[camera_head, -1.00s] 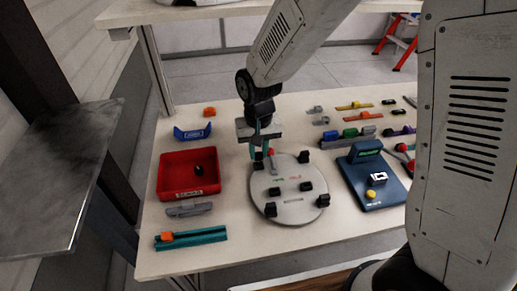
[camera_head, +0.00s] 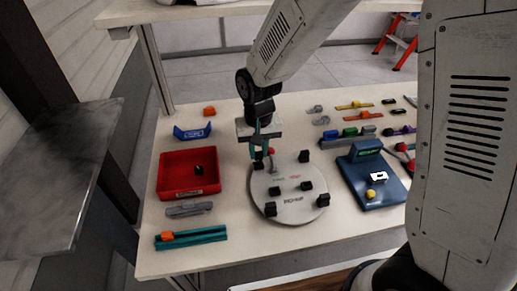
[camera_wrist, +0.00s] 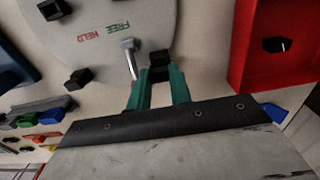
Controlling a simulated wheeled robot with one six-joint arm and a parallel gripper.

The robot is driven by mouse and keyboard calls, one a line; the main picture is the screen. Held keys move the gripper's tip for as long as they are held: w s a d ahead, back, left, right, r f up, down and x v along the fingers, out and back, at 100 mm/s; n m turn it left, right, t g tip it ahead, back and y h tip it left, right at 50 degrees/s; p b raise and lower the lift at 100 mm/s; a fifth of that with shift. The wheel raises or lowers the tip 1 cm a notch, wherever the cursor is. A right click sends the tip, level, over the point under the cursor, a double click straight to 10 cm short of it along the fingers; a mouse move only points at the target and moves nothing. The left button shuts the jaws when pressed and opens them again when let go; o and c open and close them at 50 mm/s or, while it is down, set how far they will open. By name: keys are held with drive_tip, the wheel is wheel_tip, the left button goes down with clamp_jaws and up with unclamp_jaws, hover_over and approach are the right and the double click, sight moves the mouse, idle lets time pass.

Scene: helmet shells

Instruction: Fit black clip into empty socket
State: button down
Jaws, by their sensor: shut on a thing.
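My gripper (camera_head: 260,157) has teal fingers and points down at the upper left rim of the round grey disc (camera_head: 290,216). In the wrist view the fingers (camera_wrist: 159,82) are shut on a small black clip (camera_wrist: 160,58) at the disc's edge. Whether it touches the disc is unclear. A grey lever (camera_wrist: 130,58) stands right beside the fingers; its red end shows in the head view. Several black blocks stand on the disc, including one at the upper right (camera_head: 303,156) and one at the lower right (camera_head: 323,199). I cannot pick out an empty socket.
A red bin (camera_head: 163,184) on the left holds a black piece (camera_head: 199,169). A blue holder (camera_head: 192,133), grey part (camera_head: 189,209) and teal rail (camera_head: 205,236) lie around it. A dark blue stand (camera_head: 385,190) is right of the disc, with several coloured parts behind.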

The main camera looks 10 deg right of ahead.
sight(259, 153)
drive_tip(key=shift+f, duration=1.2)
drive_tip(key=c, duration=1.2)
unclamp_jaws()
drive_tip(key=shift+r, duration=3.95)
drive_tip(key=shift+t, duration=0.7)
drive_tip(key=s+d+r, duration=0.5)
drive_tip(key=s, duration=0.3)
drive_tip(key=s+d+r, duration=0.5)
drive_tip(key=s+d, duration=0.1)
drive_tip(key=s, duration=0.1)
drive_tip(key=s+d+r, duration=0.5)
drive_tip(key=s, duration=0.3)
drive_tip(key=shift+s+d+r, duration=0.2)
drive_tip(key=shift+s, duration=0.1)
